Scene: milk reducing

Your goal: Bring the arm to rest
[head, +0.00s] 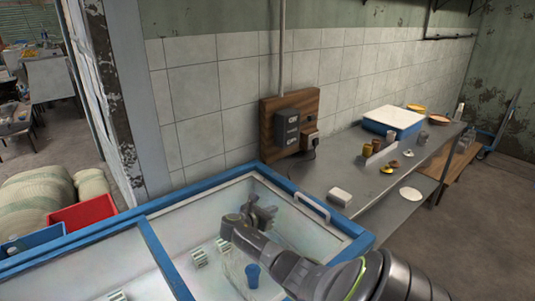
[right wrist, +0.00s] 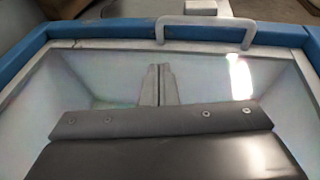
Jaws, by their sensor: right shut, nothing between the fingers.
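My right arm (head: 285,262) reaches in from the lower right of the head view, over the right compartment of a blue-rimmed white chest (head: 205,198). My right gripper (head: 263,212) is over this compartment, near its back wall. In the right wrist view its fingers (right wrist: 158,84) are together with nothing between them. The chest's blue rim and a metal handle (right wrist: 205,22) lie beyond the fingers there. I cannot tell how far the gripper is above the floor of the chest. My left gripper is not in view.
A steel table (head: 350,178) with a white block (head: 340,196) adjoins on the right. A red crate (head: 82,212) is at the left.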

